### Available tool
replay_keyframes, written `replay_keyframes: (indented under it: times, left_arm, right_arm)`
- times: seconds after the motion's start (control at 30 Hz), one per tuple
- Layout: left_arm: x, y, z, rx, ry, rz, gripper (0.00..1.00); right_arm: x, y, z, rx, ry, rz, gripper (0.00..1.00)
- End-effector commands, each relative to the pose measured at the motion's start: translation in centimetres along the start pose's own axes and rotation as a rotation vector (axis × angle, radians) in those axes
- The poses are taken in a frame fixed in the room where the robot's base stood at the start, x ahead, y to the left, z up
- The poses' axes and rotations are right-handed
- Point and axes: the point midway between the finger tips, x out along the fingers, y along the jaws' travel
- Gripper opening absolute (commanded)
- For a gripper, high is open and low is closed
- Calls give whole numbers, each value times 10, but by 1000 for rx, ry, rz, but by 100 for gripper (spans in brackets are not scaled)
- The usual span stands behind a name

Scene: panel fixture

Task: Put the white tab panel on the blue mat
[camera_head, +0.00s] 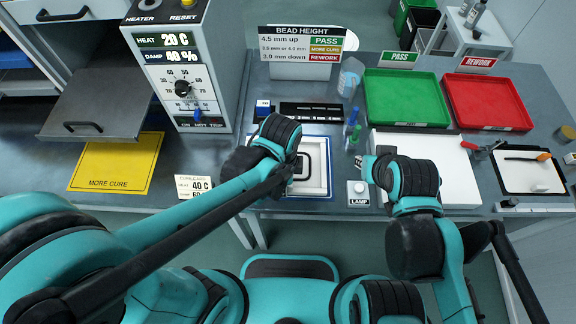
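A white panel with a black rounded-square outline (318,178) lies on a blue-edged mat (322,136) at the middle of the bench. My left arm covers the left part of both, and I cannot see a tab clearly. My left gripper (292,171) is over the panel's left side, mostly hidden by its own arm; whether it touches the panel is unclear. My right gripper (368,168) is to the right of the panel, by the left edge of a large white board (445,185).
A lamp button box (358,194) stands just right of the panel. Green and blue bottles (352,125) stand behind it. A green PASS tray (405,98) and red REWORK tray (487,102) are at back right. A heater cabinet (183,70) and yellow MORE CURE mat (116,164) are left.

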Motion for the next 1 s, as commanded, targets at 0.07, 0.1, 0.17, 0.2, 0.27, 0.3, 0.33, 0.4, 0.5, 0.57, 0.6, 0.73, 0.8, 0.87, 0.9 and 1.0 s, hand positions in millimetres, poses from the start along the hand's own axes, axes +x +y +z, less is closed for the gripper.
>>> replay_keyframes:
  times: [0.07, 0.1, 0.17, 0.2, 0.27, 0.3, 0.33, 0.4, 0.5, 0.57, 0.6, 0.73, 0.8, 0.87, 0.9, 1.0]
  left_arm:
    - [18, -22, -2, -6, 0, -1, 0]
    - [23, -32, -3, -5, 0, -1, 0]
    - [32, -46, -4, -5, 0, -1, 0]
    - [36, -54, -5, -6, 0, -1, 0]
    - [42, -65, -6, -6, 0, -1, 0]
    - [46, -71, -7, -5, 0, -1, 0]
    - [48, -75, -8, -5, 0, -1, 0]
    - [50, -82, -8, -5, 0, -1, 0]
    - [53, -86, -9, -5, 0, 0, 0]
    - [57, -86, -9, -5, 0, 0, 0]
    - [62, -86, -9, -5, 0, 0, 0]
    - [83, -86, -9, -5, 0, 0, 0]
    - [92, -86, -9, -5, 0, -1, 0]
    - [94, -86, -9, -5, 0, -1, 0]
    - [93, -86, -9, -5, 0, -1, 0]
    - [91, -86, -9, -5, 0, -1, 0]
  right_arm:
    - [11, 0, 8, 0, 0, 0, 19]
    - [14, 0, 10, 0, 0, 0, 19]
    - [19, 0, 14, 0, 0, 0, 19]
    - [21, 0, 15, 0, 0, 0, 19]
    - [25, 0, 18, 0, 0, 0, 19]
    - [26, 0, 19, 0, 0, 0, 19]
    - [27, 0, 19, 0, 0, 0, 19]
    - [28, 0, 20, 0, 0, 0, 19]
    - [29, 0, 21, 0, 0, 0, 19]
    - [31, 0, 22, 0, 0, 0, 19]
    - [33, 0, 24, 0, 0, 0, 19]
    - [43, 0, 30, 0, 0, 0, 19]
    - [46, 0, 33, 0, 0, 0, 19]
    - [46, 0, 33, 0, 0, 0, 19]
    - [46, 0, 33, 0, 0, 0, 19]
    - [45, 0, 32, 0, 0, 0, 19]
